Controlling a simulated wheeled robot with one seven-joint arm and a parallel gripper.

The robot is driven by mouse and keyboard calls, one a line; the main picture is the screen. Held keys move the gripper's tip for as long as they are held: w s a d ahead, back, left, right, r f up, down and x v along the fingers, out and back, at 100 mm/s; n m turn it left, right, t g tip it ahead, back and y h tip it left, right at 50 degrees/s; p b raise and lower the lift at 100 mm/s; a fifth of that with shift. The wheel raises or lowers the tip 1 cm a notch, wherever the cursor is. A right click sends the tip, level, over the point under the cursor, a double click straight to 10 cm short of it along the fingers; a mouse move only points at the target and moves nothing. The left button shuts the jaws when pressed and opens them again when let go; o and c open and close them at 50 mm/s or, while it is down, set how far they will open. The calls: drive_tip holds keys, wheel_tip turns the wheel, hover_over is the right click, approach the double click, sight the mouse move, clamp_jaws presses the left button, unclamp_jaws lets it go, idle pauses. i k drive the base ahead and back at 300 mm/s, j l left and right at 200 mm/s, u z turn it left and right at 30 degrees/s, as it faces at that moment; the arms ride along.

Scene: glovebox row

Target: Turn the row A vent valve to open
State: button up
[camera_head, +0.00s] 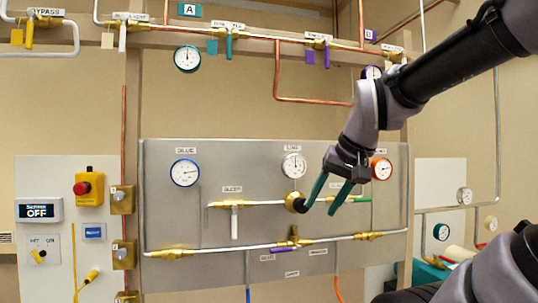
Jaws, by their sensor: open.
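A teal lever valve (229,44) with a teal tag is on the upper copper pipe, near the teal A sign (189,9). Its lever hangs straight down, across the pipe. Its label is too blurred to read, so I cannot confirm it is the row A vent valve. My gripper (319,211) is open, its two dark green fingers pointing down in front of the grey panel. It is below and right of the teal lever, well apart from it.
A purple lever valve (327,54) with a purple tag is right of the teal one. A white lever (122,36) and a yellow lever (29,33) are farther left. A teal-rimmed gauge (187,58) hangs below the pipe. A red emergency button (82,188) is lower left.

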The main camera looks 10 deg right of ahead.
sight(123, 18)
drive_tip(key=l, duration=0.45)
drive_tip(key=i+l, duration=0.15)
drive_tip(key=l, duration=0.3)
drive_tip(key=j, duration=2.9)
drive_tip(key=k+u, duration=0.05)
